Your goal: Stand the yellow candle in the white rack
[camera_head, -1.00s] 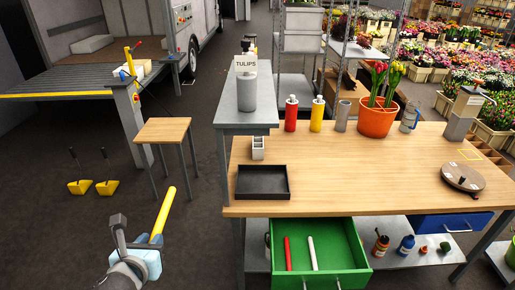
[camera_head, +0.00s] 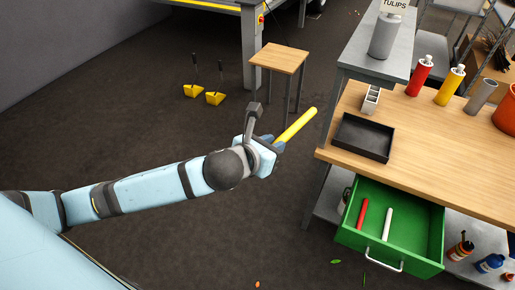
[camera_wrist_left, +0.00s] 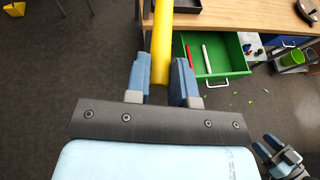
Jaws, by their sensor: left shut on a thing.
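The yellow candle (camera_head: 298,125) is held in my left gripper (camera_head: 276,144), which is shut on its lower end. In the head view the candle tilts up to the right, over the floor just left of the table. In the left wrist view the candle (camera_wrist_left: 162,38) stands out between the two blue fingers (camera_wrist_left: 160,82). The white rack (camera_head: 372,98), small with openings on top, stands on the table's left part, apart from the candle. What looks like my right gripper (camera_wrist_left: 279,155) shows at the lower right of the wrist view; its opening is unclear.
A black tray (camera_head: 363,137) lies in front of the rack on the wooden table (camera_head: 430,150). The open green drawer (camera_head: 420,229) holds a red candle (camera_head: 362,214) and a white candle (camera_head: 387,223). Bottles (camera_head: 419,76) stand behind. A stool (camera_head: 279,59) stands left of the table.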

